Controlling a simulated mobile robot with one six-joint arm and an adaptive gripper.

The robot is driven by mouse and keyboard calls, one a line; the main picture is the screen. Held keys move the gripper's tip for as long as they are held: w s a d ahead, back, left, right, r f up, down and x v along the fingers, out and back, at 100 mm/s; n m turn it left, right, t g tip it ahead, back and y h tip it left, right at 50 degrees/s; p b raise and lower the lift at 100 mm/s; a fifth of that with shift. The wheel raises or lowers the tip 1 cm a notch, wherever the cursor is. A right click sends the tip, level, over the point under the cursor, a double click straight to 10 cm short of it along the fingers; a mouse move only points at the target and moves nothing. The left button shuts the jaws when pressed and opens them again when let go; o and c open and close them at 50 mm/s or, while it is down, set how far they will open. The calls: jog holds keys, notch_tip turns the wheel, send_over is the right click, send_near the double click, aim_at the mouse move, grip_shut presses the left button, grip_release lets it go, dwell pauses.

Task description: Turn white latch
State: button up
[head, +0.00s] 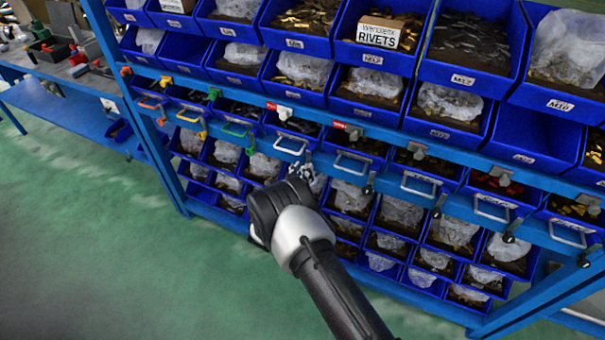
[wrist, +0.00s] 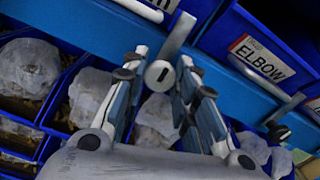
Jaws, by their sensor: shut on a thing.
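A pale, round latch knob with a dark slot (wrist: 159,74) sits between my fingertips in the wrist view. A flat grey lever (wrist: 180,33) slants up and to the right from it across the blue rail. My gripper (wrist: 160,82) has one finger on each side of the knob and is shut on it. In the head view my gripper (head: 307,174) is at the lower blue rail, just below a white pull handle (head: 291,146). My own wrist hides part of this area. A white piece (head: 284,112) sits higher on the upper rail.
Blue bins (head: 335,90) with bagged parts fill the rack above and below. More handles (head: 421,185) and dark latches (head: 440,205) line the rail to the right. An ELBOW label (wrist: 262,60) is right of the gripper. Green floor (head: 90,230) is open at left.

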jog(key=shift+m+b, duration=2.5)
jog(key=shift+m, duration=6.4)
jog(key=o, duration=1)
jog(key=shift+o, duration=0.2)
